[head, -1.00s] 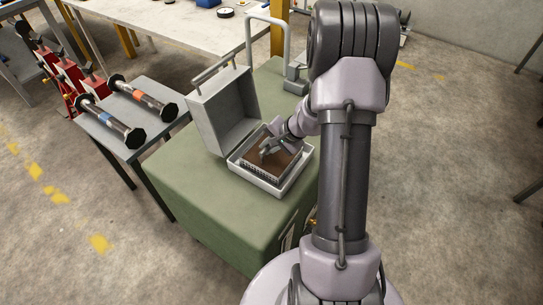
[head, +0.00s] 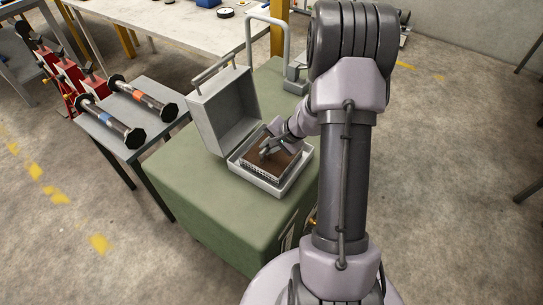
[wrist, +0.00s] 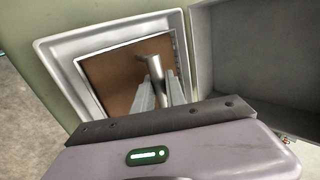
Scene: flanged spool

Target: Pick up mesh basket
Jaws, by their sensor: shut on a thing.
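The mesh basket (head: 286,166) is a shallow square with a brown inside and thin light mesh walls. It sits within the light grey tray-like base (head: 280,190) of an open case. In the wrist view the basket (wrist: 107,76) shows as a brown panel with a pale rim, inside the case base (wrist: 58,48). My gripper (head: 265,151) reaches down into it from the upper right. In the wrist view my gripper (wrist: 158,84) is shut on a grey metal upright part of the basket, near its middle. The fingers hide part of that piece.
The case lid (head: 228,110) stands open behind the base. The case rests on a green cabinet (head: 190,185), with clear top in front. A grey bent-tube handle (head: 284,45) stands behind. A side table (head: 135,115) with two dumbbell-like spools is at left.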

